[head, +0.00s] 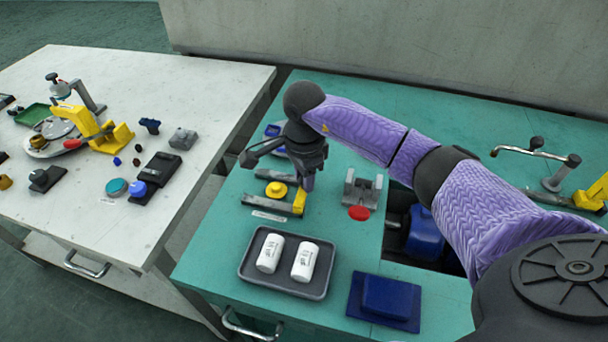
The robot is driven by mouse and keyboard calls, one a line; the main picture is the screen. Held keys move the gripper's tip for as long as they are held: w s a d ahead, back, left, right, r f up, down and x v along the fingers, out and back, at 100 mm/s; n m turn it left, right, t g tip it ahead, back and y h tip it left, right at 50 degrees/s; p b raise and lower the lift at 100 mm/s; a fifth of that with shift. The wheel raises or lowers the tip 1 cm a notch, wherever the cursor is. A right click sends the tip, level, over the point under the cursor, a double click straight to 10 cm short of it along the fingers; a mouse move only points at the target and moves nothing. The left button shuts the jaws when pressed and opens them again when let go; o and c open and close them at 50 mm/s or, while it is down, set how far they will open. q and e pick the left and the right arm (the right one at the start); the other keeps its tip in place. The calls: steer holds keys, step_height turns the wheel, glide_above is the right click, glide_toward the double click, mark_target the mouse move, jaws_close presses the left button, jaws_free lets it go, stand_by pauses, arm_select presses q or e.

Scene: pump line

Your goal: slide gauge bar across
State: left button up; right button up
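A low gauge fixture stands on the green bench, with dark grey bars (262,204), a round yellow knob (276,190) and a yellow end block (299,203). I cannot tell for certain which of these parts is the gauge bar. My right gripper (308,184) points down just above and behind the yellow end block, at the right end of the fixture. Its fingertips are small and dark, so their gap and any contact with the fixture cannot be made out. The gripper and wrist hide part of the area behind the fixture. My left gripper is not in view.
A grey tray (244,270) with two white cylinders stands in front. A grey bracket (362,187) and red disc (358,213) sit right of the gripper. A blue box (386,296) lies at the front; an opening holds a blue pump (425,235). A white table (90,230) stands left.

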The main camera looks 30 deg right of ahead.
jaws_close()
stand_by(1.0)
